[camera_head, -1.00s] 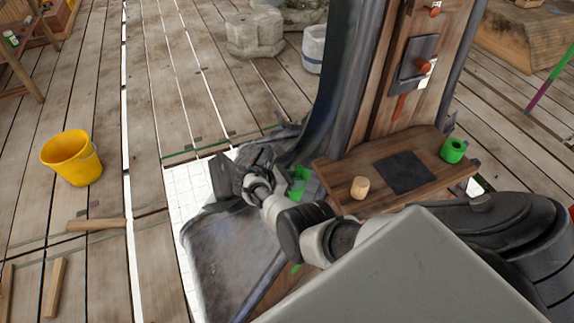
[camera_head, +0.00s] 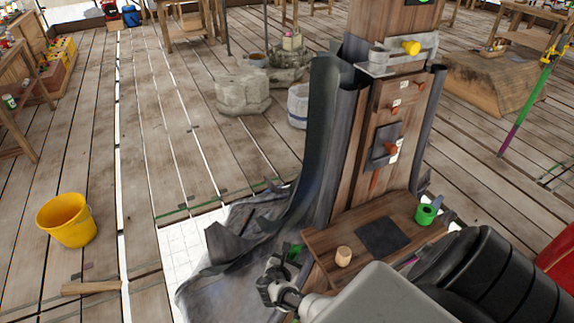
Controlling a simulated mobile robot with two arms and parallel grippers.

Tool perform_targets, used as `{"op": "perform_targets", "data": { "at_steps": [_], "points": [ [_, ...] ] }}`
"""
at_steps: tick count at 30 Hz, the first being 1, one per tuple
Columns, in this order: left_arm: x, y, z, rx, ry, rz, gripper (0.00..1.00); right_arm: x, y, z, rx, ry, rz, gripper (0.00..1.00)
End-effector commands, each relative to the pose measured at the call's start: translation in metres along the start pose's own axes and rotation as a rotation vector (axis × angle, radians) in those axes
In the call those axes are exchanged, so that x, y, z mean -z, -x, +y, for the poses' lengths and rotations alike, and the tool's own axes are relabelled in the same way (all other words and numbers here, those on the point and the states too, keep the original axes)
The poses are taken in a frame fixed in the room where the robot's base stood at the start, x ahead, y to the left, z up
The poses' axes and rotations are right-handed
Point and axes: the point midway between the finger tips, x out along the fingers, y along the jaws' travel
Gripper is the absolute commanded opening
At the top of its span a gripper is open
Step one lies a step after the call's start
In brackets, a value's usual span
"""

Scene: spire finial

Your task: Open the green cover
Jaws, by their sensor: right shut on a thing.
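A small green part (camera_head: 295,250), which seems to be the green cover, shows low at the left side of the wooden post, beside the shelf's left edge. Most of it is hidden by my right gripper and the dark sheeting. My right gripper (camera_head: 271,268) is right at it, left of the shelf. Its fingers are closed, seemingly on the green cover, but the grip itself is hard to make out. My left gripper is not in view.
The wooden shelf (camera_head: 318,243) holds a wooden cylinder (camera_head: 343,256), a dark square (camera_head: 382,238) and a green cup (camera_head: 426,214). Dark sheeting (camera_head: 235,255) drapes around the post (camera_head: 350,165). A yellow bucket (camera_head: 66,221) stands on the open plank floor at left.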

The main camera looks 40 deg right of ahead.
Motion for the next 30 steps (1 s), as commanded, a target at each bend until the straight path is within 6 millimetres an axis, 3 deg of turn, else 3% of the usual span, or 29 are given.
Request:
{"op": "perform_targets", "data": {
  "at_steps": [10,28,29,30],
  "points": [
    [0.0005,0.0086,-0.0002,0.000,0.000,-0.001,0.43,-0.0034,0.0040,-0.0079,-0.160,0.015,-0.007,0.00],
    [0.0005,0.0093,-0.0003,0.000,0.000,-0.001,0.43,-0.0038,0.0042,-0.0091,-0.191,0.017,-0.010,0.00],
    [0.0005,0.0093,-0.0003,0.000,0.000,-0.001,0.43,-0.0039,0.0042,-0.0091,-0.191,0.017,-0.010,0.31],
    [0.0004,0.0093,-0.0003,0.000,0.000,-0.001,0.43,-0.0037,0.0043,-0.0092,-0.191,0.017,-0.010,0.37]
  ]
}}
